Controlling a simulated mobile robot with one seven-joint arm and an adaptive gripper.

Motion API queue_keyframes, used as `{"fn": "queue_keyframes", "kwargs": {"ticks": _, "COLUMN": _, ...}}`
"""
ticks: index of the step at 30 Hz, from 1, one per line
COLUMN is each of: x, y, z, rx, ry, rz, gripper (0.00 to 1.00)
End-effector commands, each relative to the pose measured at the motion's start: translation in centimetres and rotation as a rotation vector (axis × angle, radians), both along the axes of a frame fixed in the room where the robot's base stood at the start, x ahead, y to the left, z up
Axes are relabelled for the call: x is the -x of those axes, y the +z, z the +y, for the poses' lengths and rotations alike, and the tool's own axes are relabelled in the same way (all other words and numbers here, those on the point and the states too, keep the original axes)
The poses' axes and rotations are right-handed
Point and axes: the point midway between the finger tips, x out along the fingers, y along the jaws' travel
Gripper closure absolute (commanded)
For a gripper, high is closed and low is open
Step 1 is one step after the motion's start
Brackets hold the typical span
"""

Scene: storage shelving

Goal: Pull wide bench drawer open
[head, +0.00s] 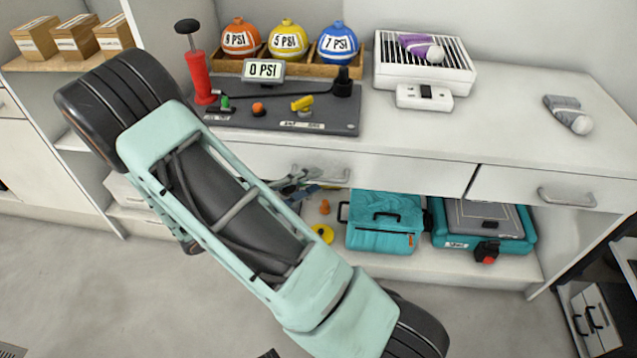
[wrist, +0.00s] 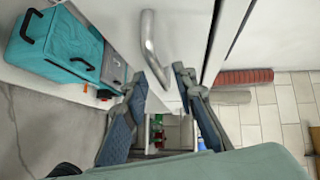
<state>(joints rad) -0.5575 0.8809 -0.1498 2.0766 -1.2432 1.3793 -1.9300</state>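The wide bench drawer (head: 410,172) is a long white front under the bench top, with a curved metal handle (head: 322,174). It looks shut or nearly so; I cannot tell exactly. My gripper (head: 300,186) is beside the left part of that handle, partly hidden behind my arm. In the wrist view the handle (wrist: 151,45) runs down towards the space between my fingertips. My gripper (wrist: 162,74) is open there, its two blue-grey fingers apart, with the handle's lower end between or just beyond the tips. Contact is unclear.
A narrower drawer (head: 520,187) with its own handle is at right. Below are a teal bag (head: 384,225) and a teal case (head: 482,228) on the lower shelf (head: 455,268). The bench top (head: 520,110) holds a pump board (head: 285,118) and a white vented box (head: 424,62). Floor in front is clear.

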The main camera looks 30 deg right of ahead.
Motion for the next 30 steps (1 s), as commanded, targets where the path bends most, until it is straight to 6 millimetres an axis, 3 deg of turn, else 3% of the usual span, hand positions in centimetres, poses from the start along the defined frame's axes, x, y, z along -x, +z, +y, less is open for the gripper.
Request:
{"fn": "queue_keyframes", "kwargs": {"ticks": 6, "x": -0.4, "y": -0.4, "z": -2.3, "rx": 0.0, "ry": 0.0, "rz": -0.001, "gripper": 0.75}}
{"fn": "queue_keyframes", "kwargs": {"ticks": 16, "x": -0.5, "y": -0.3, "z": -2.6, "rx": 0.0, "ry": 0.001, "rz": -0.001, "gripper": 0.75}}
{"fn": "queue_keyframes", "kwargs": {"ticks": 23, "x": -0.5, "y": -0.3, "z": -2.6, "rx": 0.0, "ry": 0.001, "rz": -0.001, "gripper": 0.99}}
{"fn": "queue_keyframes", "kwargs": {"ticks": 30, "x": -0.5, "y": -0.3, "z": -2.6, "rx": 0.0, "ry": 0.001, "rz": -0.001, "gripper": 1.0}}
